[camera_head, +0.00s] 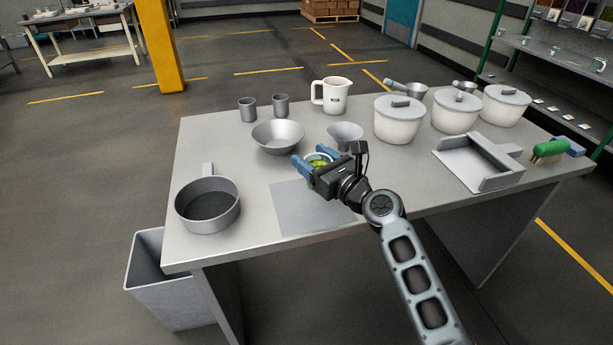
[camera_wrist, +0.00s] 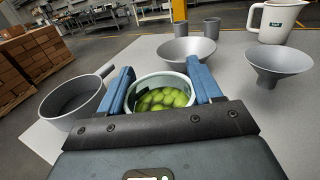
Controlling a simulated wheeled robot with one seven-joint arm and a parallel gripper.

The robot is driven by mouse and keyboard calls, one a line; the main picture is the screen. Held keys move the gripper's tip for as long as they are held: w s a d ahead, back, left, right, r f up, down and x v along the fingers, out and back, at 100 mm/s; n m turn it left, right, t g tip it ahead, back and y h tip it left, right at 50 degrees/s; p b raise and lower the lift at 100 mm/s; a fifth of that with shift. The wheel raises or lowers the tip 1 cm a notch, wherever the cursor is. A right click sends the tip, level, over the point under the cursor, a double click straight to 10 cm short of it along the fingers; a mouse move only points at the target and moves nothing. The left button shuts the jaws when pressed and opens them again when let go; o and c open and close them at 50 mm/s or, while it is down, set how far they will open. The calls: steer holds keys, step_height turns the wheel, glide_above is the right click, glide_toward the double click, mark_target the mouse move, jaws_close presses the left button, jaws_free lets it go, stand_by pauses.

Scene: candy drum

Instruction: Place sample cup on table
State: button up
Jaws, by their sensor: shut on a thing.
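My gripper (camera_head: 315,164) is over the middle of the grey table (camera_head: 240,194), shut around a light-coloured sample cup (camera_head: 318,157) holding green candies. In the wrist view the cup (camera_wrist: 161,83) sits upright between the blue fingers, one on each side, with green candies (camera_wrist: 162,98) inside. The cup's lower part is hidden by the gripper. I cannot tell whether its base touches the table.
Two small grey cups (camera_head: 248,109), a white jug (camera_head: 331,95) and lidded pots (camera_head: 398,119) line the back. A dustpan-like tray (camera_head: 478,160) lies right. A flat grey mat (camera_head: 305,212) is bare in front.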

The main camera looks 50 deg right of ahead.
steer(key=shift+w+a+f+b, duration=0.2)
steer(key=shift+f+b, duration=0.15)
steer(key=shift+f, duration=0.5)
steer(key=shift+w+a+f+b, duration=0.1)
steer(key=shift+w+f+b, duration=0.2)
steer(key=shift+f, duration=0.5)
steer(key=shift+w+a+f+b, duration=0.15)
steer(key=shift+f+b, duration=0.25)
steer(key=shift+f, duration=0.45)
steer(key=shift+f, duration=0.15)
steer(key=o, duration=1.1)
steer(key=s, duration=0.4)
steer(key=s+a+b, duration=0.1)
steer(key=s, duration=0.3)
steer(key=s+a, duration=0.1)
steer(key=s, duration=0.2)
steer(key=shift+s+a+r+b, duration=0.2)
steer(key=shift+s+b, duration=0.15)
steer(key=shift+s, duration=0.05)
